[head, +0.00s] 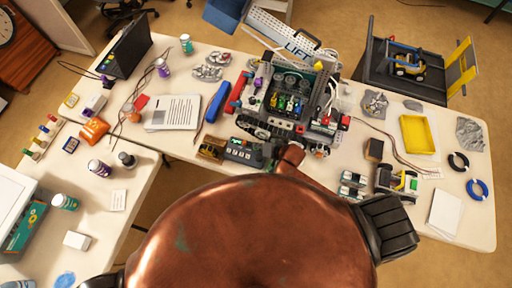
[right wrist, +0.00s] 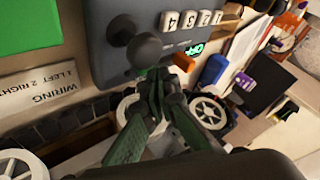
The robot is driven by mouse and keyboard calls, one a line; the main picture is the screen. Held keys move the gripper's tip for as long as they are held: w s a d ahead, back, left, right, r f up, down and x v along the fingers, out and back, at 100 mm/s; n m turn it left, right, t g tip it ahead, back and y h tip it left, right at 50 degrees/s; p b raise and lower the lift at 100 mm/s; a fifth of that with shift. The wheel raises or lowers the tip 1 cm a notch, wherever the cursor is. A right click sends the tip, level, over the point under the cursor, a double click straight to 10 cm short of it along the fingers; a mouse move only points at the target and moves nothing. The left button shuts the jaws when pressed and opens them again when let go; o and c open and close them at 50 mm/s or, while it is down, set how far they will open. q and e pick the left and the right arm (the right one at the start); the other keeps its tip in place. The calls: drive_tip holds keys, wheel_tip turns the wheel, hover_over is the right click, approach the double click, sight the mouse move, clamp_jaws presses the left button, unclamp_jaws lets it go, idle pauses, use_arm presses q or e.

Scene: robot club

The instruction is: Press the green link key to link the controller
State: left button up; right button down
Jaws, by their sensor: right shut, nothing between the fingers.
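The controller (head: 243,150) is a dark box with several pale keys, lying on the table in front of the built robot. In the right wrist view its grey panel (right wrist: 110,65) shows a black knob, numbered keys and a small lit green display (right wrist: 194,48). A small bit of green, possibly the link key (right wrist: 149,71), shows at the panel's edge by my fingertips. They largely hide it, and I cannot tell whether they touch it. My right gripper (head: 277,152) is shut and empty at the controller's right end; its dark green fingers also fill the middle of the right wrist view (right wrist: 157,78). My left gripper is not in view.
The built robot (head: 290,95) with wheels and a LIFT sign stands just behind the controller. A small wooden box (head: 211,148) is at its left, a blue bar (head: 217,101) behind. A small wheeled vehicle (head: 397,182) and yellow tray (head: 418,134) lie to the right.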

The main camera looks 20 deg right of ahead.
drive_tip(key=shift+f, duration=0.45)
idle(0.6)
drive_tip(key=shift+r, duration=0.1)
drive_tip(key=shift+r+p, duration=0.75)
drive_tip(key=shift+p, duration=0.3)
wheel_tip(320, 180, up, 5)
drive_tip(key=p, duration=0.5)
drive_tip(key=shift+p, duration=0.4)
drive_tip(key=shift+s+d, duration=0.1)
